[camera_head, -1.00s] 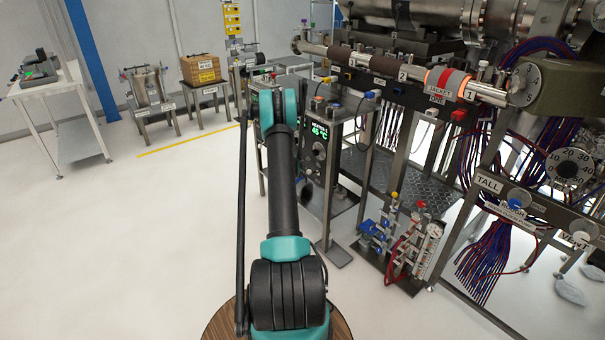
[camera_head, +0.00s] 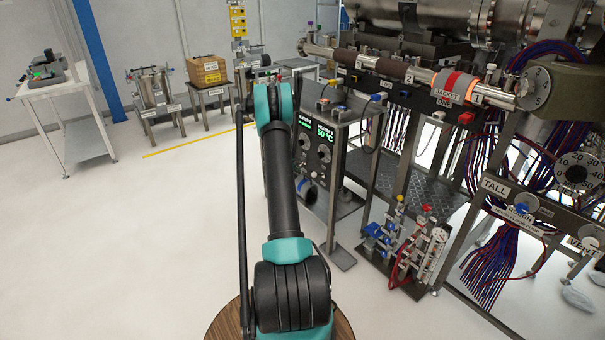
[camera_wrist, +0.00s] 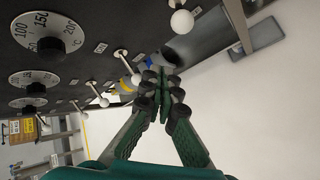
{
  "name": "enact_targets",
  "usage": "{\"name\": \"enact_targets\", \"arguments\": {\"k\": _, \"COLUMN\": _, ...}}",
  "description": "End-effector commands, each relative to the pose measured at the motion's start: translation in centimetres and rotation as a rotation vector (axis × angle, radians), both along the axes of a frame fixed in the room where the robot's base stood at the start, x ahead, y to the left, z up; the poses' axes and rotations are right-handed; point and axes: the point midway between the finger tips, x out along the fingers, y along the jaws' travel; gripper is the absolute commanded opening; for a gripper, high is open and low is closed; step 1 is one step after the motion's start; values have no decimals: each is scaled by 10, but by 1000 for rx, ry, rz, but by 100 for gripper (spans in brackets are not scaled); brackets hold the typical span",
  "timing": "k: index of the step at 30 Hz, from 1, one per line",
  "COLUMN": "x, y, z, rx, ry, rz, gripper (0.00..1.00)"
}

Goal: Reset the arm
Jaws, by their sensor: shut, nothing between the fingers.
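My gripper (camera_wrist: 165,88) shows in the wrist view with its green fingers and black tips closed together, with nothing between them. The tips are in front of a dark panel (camera_wrist: 110,75) with several round dials and white-knobbed levers. A yellow-banded grey piece (camera_wrist: 126,85) and a blue piece (camera_wrist: 155,62) show close beside and behind the tips; I cannot tell whether they touch. In the head view my teal and black arm reaches up and away to the controller stand (camera_head: 315,160), which has a green display reading 50 °C. The gripper itself is hidden there.
A heated pipe with a glowing jacket (camera_head: 458,85) runs above the stand on the right. A valve and gauge unit (camera_head: 410,245) stands on the floor right of my arm. A white table (camera_head: 70,95) is far left. The floor at left is clear.

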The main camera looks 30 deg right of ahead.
Motion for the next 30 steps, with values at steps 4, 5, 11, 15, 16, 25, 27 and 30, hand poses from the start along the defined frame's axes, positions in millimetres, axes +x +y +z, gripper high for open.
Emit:
{"name": "enact_targets", "arguments": {"k": 4, "x": -8, "y": 17, "z": 19, "rx": 0, "ry": 0, "rz": 2, "gripper": 0}}
{"name": "enact_targets", "arguments": {"k": 5, "x": -10, "y": 20, "z": 22, "rx": 0, "ry": 0, "rz": 2, "gripper": 0}}
{"name": "enact_targets", "arguments": {"k": 11, "x": -15, "y": 31, "z": 34, "rx": 0, "ry": -1, "rz": 2, "gripper": 0}}
{"name": "enact_targets", "arguments": {"k": 15, "x": -16, "y": 34, "z": 37, "rx": 0, "ry": -1, "rz": 2, "gripper": 0}}
{"name": "enact_targets", "arguments": {"k": 16, "x": -16, "y": 34, "z": 37, "rx": 0, "ry": -1, "rz": 2, "gripper": 0}}
{"name": "enact_targets", "arguments": {"k": 25, "x": -25, "y": 67, "z": 68, "rx": 66, "ry": -48, "rz": -24, "gripper": 0}}
{"name": "enact_targets", "arguments": {"k": 27, "x": -32, "y": 89, "z": 85, "rx": 110, "ry": -78, "rz": -43, "gripper": 0}}
{"name": "enact_targets", "arguments": {"k": 30, "x": -47, "y": 121, "z": 110, "rx": 178, "ry": -120, "rz": -73, "gripper": 0}}
